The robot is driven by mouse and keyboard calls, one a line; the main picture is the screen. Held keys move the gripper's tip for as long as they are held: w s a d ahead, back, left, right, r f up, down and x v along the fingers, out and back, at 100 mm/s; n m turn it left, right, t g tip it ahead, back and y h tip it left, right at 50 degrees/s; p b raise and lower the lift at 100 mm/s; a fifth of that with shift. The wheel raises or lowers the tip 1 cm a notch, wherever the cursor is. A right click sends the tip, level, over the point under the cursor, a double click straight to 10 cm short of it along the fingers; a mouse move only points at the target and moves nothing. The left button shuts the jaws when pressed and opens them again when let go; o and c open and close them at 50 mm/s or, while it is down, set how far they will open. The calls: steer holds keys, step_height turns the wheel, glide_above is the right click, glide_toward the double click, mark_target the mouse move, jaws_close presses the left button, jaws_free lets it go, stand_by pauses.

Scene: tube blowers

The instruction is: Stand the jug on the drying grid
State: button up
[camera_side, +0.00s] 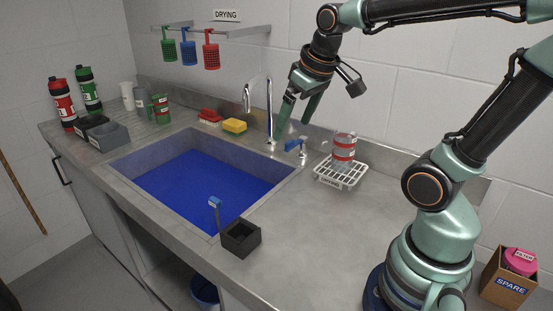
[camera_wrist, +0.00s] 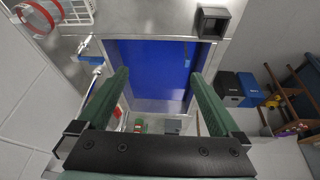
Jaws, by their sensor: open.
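A clear jug with red bands (camera_side: 343,150) stands upright on the white drying grid (camera_side: 326,176), on the counter right of the sink. In the wrist view the jug (camera_wrist: 36,16) and the grid (camera_wrist: 78,12) show at the upper left, partly cut off by the frame. My gripper (camera_side: 293,125) is open and empty, pointing down, to the left of the jug and apart from it, near the tap. In the wrist view my gripper (camera_wrist: 158,77) has its green fingers spread wide with nothing between them.
The blue-floored sink (camera_side: 205,180) lies left of my gripper. The tap (camera_side: 257,105) and a blue-handled lever (camera_side: 294,145) stand close by. A black open box (camera_side: 240,238) sits on the front counter. Sponges (camera_side: 234,126) lie behind the sink. The counter in front of the grid is clear.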

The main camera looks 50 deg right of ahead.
steer(key=s+a+f+n+t, duration=0.1)
steer(key=s+a, duration=0.2)
steer(key=a, duration=0.3)
steer(key=shift+y, duration=0.4)
